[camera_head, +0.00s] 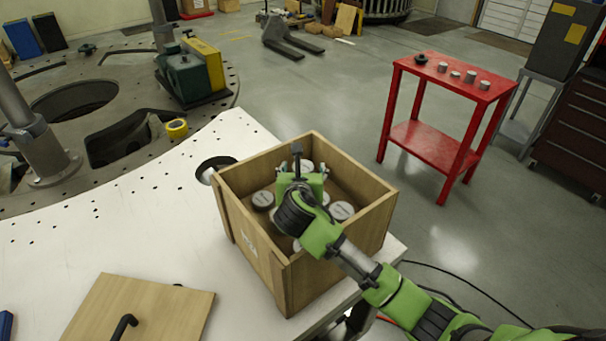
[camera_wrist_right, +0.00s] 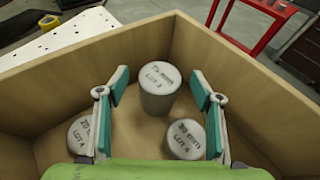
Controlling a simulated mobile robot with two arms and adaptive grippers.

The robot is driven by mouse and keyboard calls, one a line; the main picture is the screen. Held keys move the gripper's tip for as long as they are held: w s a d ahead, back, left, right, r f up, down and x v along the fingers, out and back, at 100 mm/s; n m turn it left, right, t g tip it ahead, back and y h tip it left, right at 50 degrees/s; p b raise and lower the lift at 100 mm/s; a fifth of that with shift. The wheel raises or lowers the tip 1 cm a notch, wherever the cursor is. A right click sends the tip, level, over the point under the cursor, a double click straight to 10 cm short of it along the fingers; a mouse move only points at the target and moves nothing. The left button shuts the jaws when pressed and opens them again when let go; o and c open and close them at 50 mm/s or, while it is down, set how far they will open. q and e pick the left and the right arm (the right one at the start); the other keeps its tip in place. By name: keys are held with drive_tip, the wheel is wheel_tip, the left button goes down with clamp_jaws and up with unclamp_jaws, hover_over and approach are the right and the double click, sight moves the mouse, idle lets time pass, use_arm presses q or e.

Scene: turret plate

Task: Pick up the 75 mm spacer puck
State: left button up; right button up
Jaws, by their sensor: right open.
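The 75 mm spacer puck (camera_wrist_right: 159,88) is a tall grey cylinder marked "75 mm LOT 3". In the right wrist view it stands upright in the wooden crate (camera_head: 268,244), beyond and between the spread fingers. My right gripper (camera_wrist_right: 157,95) is open and empty, pointing into the crate; it also shows in the head view (camera_head: 297,165), above the crate. A puck marked 30 mm (camera_wrist_right: 186,139) stands near the right finger. Another puck (camera_wrist_right: 80,136), its label partly hidden, is behind the left finger. My left gripper is not in view.
Other grey pucks, including one at the crate's right (camera_head: 342,211), stand around my gripper. The crate walls enclose it closely. The crate lid (camera_head: 140,308) lies on the white plate (camera_head: 150,215). A red stand (camera_head: 445,75) with small parts is at the right.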

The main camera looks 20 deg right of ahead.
drive_tip(key=shift+s, duration=0.15)
drive_tip(key=c, duration=1.5)
drive_tip(key=shift+r, duration=0.15)
drive_tip(key=shift+c, duration=1)
